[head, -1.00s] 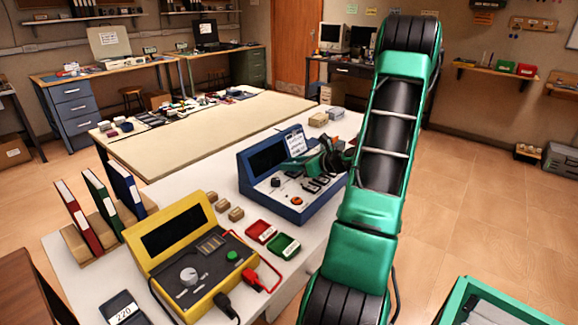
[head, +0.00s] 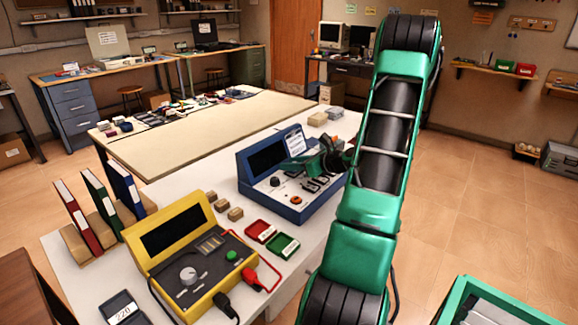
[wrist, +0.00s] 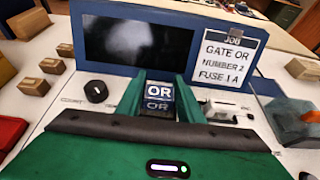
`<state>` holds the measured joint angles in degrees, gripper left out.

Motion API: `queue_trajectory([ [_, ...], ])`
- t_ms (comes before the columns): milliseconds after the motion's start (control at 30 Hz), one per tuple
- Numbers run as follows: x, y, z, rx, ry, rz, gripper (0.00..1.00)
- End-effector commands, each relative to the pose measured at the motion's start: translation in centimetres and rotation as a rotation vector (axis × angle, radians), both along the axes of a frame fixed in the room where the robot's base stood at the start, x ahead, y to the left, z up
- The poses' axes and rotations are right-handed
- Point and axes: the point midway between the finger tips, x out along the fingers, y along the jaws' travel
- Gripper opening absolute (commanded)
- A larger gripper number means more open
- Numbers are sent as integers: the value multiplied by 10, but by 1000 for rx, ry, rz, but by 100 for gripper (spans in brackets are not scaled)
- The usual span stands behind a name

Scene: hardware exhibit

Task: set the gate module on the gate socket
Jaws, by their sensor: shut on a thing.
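My gripper (wrist: 159,100) is shut on a small dark gate module (wrist: 158,101) marked OR in white. The module is upright between the two green fingers, in front of the blue console's screen. In the head view my gripper (head: 318,164) is low over the right part of the blue console (head: 262,201). The gate socket is hidden behind the fingers and module; I cannot tell whether the module touches it. A job card (wrist: 228,58) on the console reads gate OR, number 2, fuse 1 A.
The console has a black knob (wrist: 96,91) left of the fingers and white parts (wrist: 226,110) to the right. Cardboard-coloured blocks (wrist: 33,86) stand to the left. In the head view, a yellow meter (head: 178,235), red tray (head: 260,231) and green tray (head: 283,246) are nearer.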

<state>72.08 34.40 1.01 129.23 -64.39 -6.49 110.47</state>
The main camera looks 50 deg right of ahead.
Motion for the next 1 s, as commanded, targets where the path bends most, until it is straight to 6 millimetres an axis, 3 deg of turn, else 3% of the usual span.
queue_trajectory([
  [733,0,0,-10,0,0,0,12],
  [767,0,0,-10,0,0,0,39],
  [1000,0,0,-9,0,0,0,42],
])
